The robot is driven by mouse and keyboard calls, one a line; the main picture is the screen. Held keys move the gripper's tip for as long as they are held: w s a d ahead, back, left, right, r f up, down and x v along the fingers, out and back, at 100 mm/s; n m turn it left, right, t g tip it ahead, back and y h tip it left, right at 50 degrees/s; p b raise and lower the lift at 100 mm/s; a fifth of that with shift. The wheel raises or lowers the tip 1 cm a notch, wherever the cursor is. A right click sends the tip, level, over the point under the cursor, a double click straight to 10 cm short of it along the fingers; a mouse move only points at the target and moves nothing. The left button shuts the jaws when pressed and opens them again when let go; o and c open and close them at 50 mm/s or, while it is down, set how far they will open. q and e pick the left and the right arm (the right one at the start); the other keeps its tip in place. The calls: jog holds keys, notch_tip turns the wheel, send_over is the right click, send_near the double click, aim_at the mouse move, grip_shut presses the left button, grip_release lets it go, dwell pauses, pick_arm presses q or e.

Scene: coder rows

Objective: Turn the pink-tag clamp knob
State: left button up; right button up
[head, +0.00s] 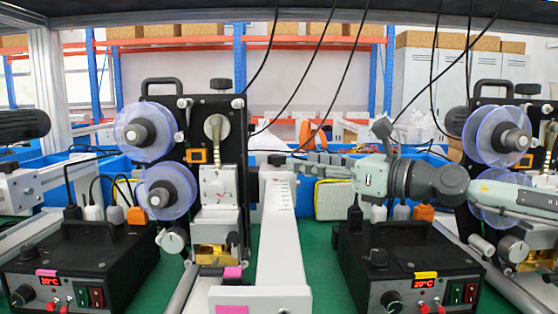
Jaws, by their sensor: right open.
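A coder machine (205,120) with two clear-flanged reels stands left of centre. A small pink tag (233,272) sits at its foot, below a brass block (212,255). A round silver knob (172,240) is at its lower left, and a black knob (221,85) is on top. I cannot tell which knob is the clamp knob. My right arm comes in from the right; its open gripper (285,160) points left above the white conveyor, apart from the pink-tag machine's knobs. Nothing shows between its fingers. My left gripper is not in view.
A black control box with a pink tag (46,272) stands at front left; another with a yellow tag (425,275) stands at front right. A white conveyor (280,245) runs between them. A second coder machine (500,130) is at right, partly behind my arm. Cables hang above.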

aim_at(285, 159)
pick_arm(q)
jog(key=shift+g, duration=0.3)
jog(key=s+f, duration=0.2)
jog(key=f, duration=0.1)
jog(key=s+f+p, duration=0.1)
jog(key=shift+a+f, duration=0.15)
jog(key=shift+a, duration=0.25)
pick_arm(e)
jog(key=x, duration=0.7)
jog(key=shift+w+a, duration=0.2)
jog(key=shift+a, duration=0.1)
jog(key=shift+c, duration=0.3)
jog(key=c, duration=1.1)
